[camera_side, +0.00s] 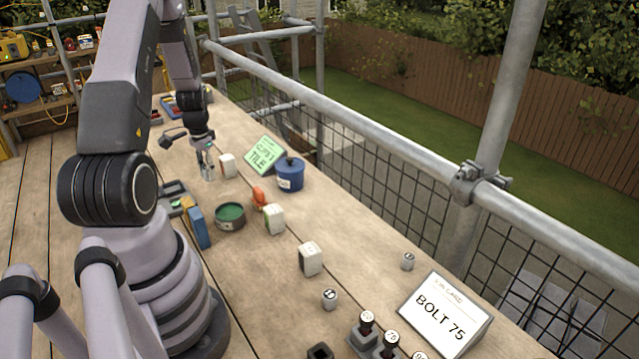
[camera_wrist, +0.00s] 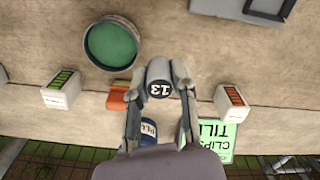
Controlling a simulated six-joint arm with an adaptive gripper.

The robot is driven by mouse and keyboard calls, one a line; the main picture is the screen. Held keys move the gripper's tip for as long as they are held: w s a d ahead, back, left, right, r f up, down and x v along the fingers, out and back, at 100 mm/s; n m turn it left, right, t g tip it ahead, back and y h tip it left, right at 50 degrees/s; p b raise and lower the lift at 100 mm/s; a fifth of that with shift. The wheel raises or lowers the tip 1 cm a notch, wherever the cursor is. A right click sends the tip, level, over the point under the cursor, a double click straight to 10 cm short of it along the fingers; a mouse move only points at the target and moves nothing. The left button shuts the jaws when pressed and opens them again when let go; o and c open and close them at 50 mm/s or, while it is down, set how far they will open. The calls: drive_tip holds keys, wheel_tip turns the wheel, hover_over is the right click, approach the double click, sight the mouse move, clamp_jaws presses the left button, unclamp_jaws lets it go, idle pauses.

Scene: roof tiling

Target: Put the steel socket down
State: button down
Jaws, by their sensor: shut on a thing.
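My gripper (camera_wrist: 159,85) is shut on a steel socket (camera_wrist: 160,80), a grey cylinder with a dark end marked 13. The fingers lie along both sides of it in the wrist view. In the side view my gripper (camera_side: 207,165) is at the far part of the plank table, left of a white box (camera_side: 227,165). The held socket is small there, and I cannot tell whether it touches the wood. Two other steel sockets stand at the near end, one (camera_side: 330,298) left of the other (camera_side: 407,260).
Near my gripper are a green-topped tin (camera_wrist: 112,45), an orange object (camera_wrist: 118,97), white boxes (camera_wrist: 63,90) (camera_wrist: 232,100), a blue pot (camera_side: 290,174) and a green tile-clips sign (camera_side: 265,154).

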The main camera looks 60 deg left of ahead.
drive_tip(key=s+d+r, duration=0.3)
drive_tip(key=d, duration=0.2)
drive_tip(key=w+d, duration=0.5)
drive_tip(key=d, duration=0.3)
drive_tip(key=w+d, duration=0.5)
drive_tip(key=d, duration=0.2)
hover_over(308, 215)
drive_tip(key=f, duration=0.9)
drive_tip(key=shift+s+d, duration=0.15)
drive_tip(key=shift+s, duration=0.2)
drive_tip(key=shift+w+f, duration=0.3)
drive_tip(key=shift+f, duration=0.75)
drive_tip(key=shift+w+f, duration=0.1)
drive_tip(key=shift+f, duration=0.8)
drive_tip(key=shift+f, duration=0.1)
drive_tip(key=c, duration=0.9)
unclamp_jaws()
drive_tip(key=shift+c, duration=0.2)
